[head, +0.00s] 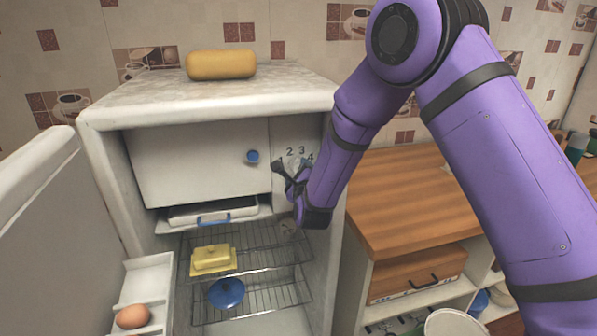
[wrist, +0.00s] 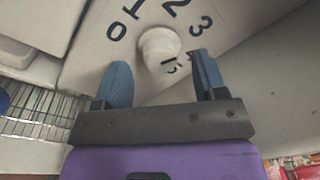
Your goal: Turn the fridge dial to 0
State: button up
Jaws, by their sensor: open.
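The fridge dial is a round white knob (wrist: 158,46) on a pale panel in the wrist view. The numerals 0, 1, 2 and 3 run around it from left to right, with 0 at its upper left. A small dark mark shows at the knob's lower edge, beside what looks like a 5; the exact setting is hard to read. My gripper (wrist: 160,72) is open, with one blue finger on each side just short of the knob. In the head view, my gripper (head: 288,172) is in front of the dial (head: 297,161) and partly hides it.
The fridge door (head: 45,215) stands open at the left. A closed freezer flap with a blue knob (head: 252,156) is left of the dial. Below are a drawer (head: 212,213), a yellow butter dish (head: 212,259) and a blue lid (head: 226,292). A wooden counter (head: 430,195) is right.

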jog(key=shift+w+a, duration=0.2)
jog(key=shift+w, duration=0.65)
jog(key=c, duration=0.9)
jog(key=shift+c, duration=0.2)
